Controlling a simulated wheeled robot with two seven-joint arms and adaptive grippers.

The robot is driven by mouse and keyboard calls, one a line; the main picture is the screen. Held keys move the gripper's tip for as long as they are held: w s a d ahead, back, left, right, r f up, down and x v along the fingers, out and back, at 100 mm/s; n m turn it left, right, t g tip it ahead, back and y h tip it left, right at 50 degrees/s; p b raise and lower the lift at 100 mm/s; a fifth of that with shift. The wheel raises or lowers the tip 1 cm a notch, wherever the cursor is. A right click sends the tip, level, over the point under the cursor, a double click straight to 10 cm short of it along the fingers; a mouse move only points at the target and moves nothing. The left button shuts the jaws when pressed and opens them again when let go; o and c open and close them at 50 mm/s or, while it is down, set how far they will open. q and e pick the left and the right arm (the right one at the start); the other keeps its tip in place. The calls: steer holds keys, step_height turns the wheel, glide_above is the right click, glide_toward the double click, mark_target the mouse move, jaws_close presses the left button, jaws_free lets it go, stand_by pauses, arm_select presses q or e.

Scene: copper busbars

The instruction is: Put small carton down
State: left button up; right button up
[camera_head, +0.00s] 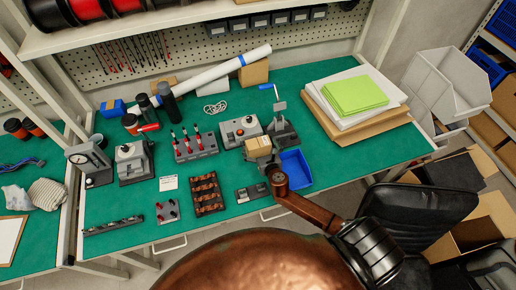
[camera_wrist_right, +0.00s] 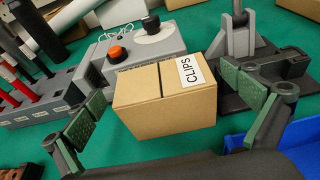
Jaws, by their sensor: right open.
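The small carton (camera_head: 258,146) is a brown box with a white label, and the label reads CLIPS in the right wrist view (camera_wrist_right: 150,105). It appears to sit upright on the green mat, between the grey control box and the blue bin; its underside is hidden. My right gripper (camera_head: 266,162) is at the near side of the carton. In the right wrist view its fingers (camera_wrist_right: 165,104) are spread wide, one to the left and one to the right of the carton, with visible gaps. My left gripper is not in view.
A grey control box (camera_head: 241,131) with a red button stands behind the carton. A grey press-like fixture (camera_head: 284,131) is at its right. The blue bin (camera_head: 296,169) lies to the right of the gripper. A rack of copper parts (camera_head: 207,194) is at the left front.

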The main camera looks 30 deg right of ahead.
steer(key=shift+c, duration=0.4)
steer(key=shift+r, duration=0.1)
steer(key=c, duration=1.4)
